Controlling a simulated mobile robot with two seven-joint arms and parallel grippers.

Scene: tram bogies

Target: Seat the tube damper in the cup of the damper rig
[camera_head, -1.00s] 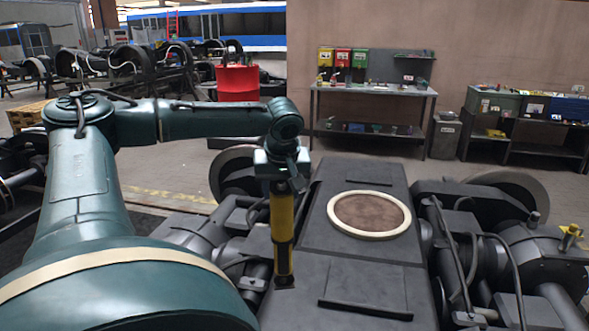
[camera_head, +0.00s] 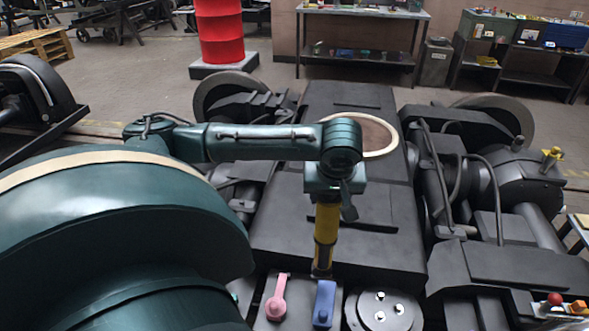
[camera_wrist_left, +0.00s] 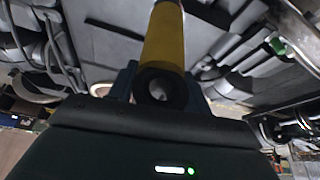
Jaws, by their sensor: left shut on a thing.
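The tube damper (camera_head: 326,229), yellow with dark bands and a dark lower end, hangs nearly upright from my left gripper (camera_head: 332,192), which is shut on its upper part. In the left wrist view the damper (camera_wrist_left: 165,42) runs away from between the jaws (camera_wrist_left: 160,88), its dark round near end with a hole facing me. In the head view its lower end shows just above a blue block, and I cannot tell whether they touch. I cannot make out the rig's cup for certain. My right gripper is not in view.
A pink lever-shaped part (camera_head: 278,298), a blue block (camera_head: 324,304) and a dark disc with bright studs (camera_head: 384,312) are at the front. A dark bogie frame (camera_head: 290,228) lies behind, with a pale ring (camera_head: 394,137). Hoses (camera_head: 450,170) rise at the right.

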